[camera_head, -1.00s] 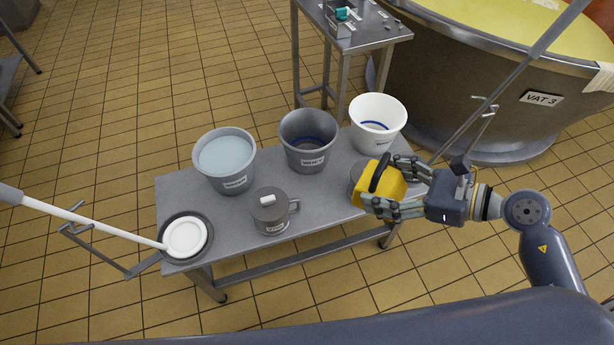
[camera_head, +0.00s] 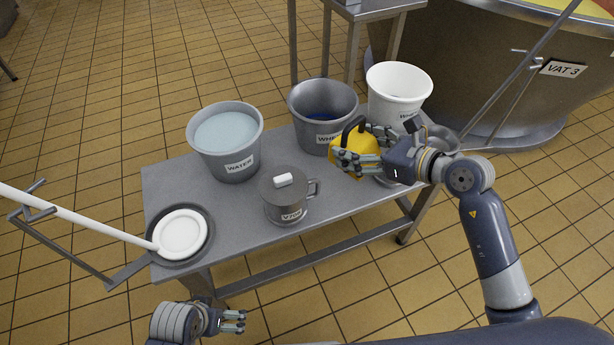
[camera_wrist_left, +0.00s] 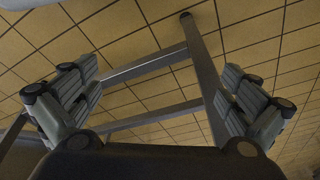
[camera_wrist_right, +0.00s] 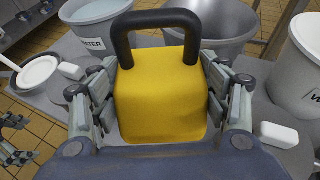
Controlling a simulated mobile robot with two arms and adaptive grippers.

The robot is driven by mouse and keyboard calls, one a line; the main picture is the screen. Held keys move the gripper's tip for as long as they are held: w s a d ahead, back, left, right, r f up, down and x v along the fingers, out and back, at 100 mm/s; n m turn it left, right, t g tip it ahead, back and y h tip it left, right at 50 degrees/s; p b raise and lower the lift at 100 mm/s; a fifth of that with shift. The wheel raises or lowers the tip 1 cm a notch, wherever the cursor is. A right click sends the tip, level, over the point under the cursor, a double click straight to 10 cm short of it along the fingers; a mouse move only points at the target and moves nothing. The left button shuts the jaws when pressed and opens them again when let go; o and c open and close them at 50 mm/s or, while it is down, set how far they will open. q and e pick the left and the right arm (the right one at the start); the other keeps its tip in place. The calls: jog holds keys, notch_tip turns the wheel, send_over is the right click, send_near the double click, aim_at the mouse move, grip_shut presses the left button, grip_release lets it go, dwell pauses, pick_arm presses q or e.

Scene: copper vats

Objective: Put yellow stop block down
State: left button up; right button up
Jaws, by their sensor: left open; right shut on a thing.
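The yellow stop block (camera_head: 346,158), with a black loop handle, is held in my right gripper (camera_head: 362,152). In the right wrist view the block (camera_wrist_right: 160,100) sits between both fingers of the right gripper (camera_wrist_right: 160,108), its handle pointing away from the palm. In the head view it is over the right part of the grey metal bench (camera_head: 236,208); I cannot tell whether it touches the top. My left gripper (camera_head: 232,321) is open and empty, low in front of the bench. The left wrist view shows its fingers (camera_wrist_left: 155,100) spread, with floor and bench legs beyond.
The bench carries a water bucket (camera_head: 232,163), a grey bucket (camera_head: 316,137), a white bucket (camera_head: 392,100), a lidded jug (camera_head: 283,203) and a round dish with a white disc tool (camera_head: 180,234). Bare top lies between jug and block. Vat 3 (camera_head: 490,70) stands behind right.

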aim_at(348, 145)
jog(key=w+f+b, duration=0.1)
jog(key=w+a+f+b, duration=0.1)
jog(key=shift+w+a+f, duration=0.1)
jog(key=shift+w+a, duration=0.15)
jog(key=shift+w, duration=0.05)
notch_tip(348, 145, down, 10)
jog(key=b, duration=0.3)
jog(key=shift+r, duration=0.25)
pick_arm(q)
notch_tip(348, 145, up, 6)
jog(key=t, duration=0.1)
jog(key=shift+w+r+t, duration=0.2)
jog(key=shift+w+t, duration=0.05)
jog(key=shift+t, duration=0.05)
pick_arm(e)
jog(key=shift+f, duration=0.15)
pick_arm(q)
jog(key=shift+w+d, duration=0.15)
jog(key=shift+w, duration=0.05)
pick_arm(e)
jog(key=shift+f, duration=0.1)
jog(key=o, duration=1.2)
jog(key=shift+f, duration=0.1)
